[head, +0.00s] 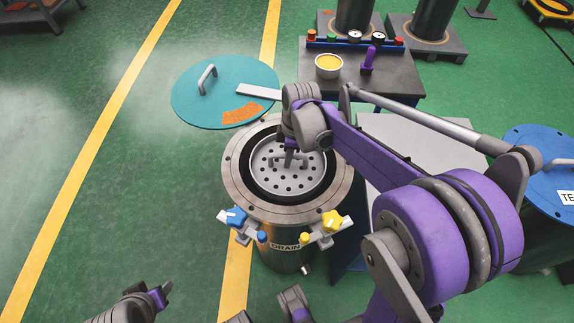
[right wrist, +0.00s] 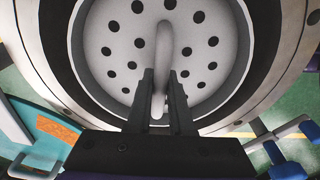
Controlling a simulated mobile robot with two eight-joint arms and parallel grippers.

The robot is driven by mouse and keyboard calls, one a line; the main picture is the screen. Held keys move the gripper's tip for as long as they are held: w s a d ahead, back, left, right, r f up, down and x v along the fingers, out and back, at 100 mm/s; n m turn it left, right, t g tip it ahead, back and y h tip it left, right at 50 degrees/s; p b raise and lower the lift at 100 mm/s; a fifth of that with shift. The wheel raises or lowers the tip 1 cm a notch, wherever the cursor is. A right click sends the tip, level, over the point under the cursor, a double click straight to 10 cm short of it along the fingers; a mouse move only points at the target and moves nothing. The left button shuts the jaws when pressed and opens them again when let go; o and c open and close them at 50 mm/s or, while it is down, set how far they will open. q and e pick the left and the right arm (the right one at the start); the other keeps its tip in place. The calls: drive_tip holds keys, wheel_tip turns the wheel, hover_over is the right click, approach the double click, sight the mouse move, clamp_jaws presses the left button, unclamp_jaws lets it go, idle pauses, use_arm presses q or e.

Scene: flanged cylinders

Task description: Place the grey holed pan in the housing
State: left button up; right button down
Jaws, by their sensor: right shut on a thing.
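The grey holed pan (head: 280,179) is a round perforated disc with a raised handle. It sits inside the mouth of the housing (head: 240,192), a steel flanged cylinder labelled DRAIN. My right gripper (head: 290,155) is above the pan, and its fingers are shut on the handle. In the right wrist view, the right gripper (right wrist: 158,85) has a finger on each side of the pan's handle (right wrist: 162,55), and the perforated face of the pan (right wrist: 110,40) is inside the housing ring. Whether the pan rests on a seat is hidden. My left gripper (head: 163,293) is at the lower left, away from the housing; its jaw gap is unclear.
A teal lid (head: 205,95) with a handle and orange patch is held out behind the housing. Blue (head: 234,216) and yellow (head: 331,221) clamps are on the housing's front. A bench (head: 385,80) with a yellow-filled cup (head: 328,66) stands behind. A blue lid (head: 545,160) is at right.

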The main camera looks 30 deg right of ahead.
drive_tip(key=shift+w+f+b, duration=0.1)
drive_tip(key=shift+f+b, duration=0.2)
drive_tip(key=shift+f, duration=1.75)
drive_tip(key=c, duration=1.3)
unclamp_jaws()
drive_tip(key=shift+f, duration=0.2)
drive_tip(key=o, duration=0.5)
drive_tip(key=shift+r, duration=0.6)
drive_tip(key=r, duration=0.3)
drive_tip(key=r+p, duration=0.1)
drive_tip(key=r, duration=0.3)
drive_tip(key=d+r+p, duration=0.1)
drive_tip(key=r, duration=0.3)
drive_tip(key=shift+s+d+r, duration=0.1)
drive_tip(key=shift+s, duration=0.3)
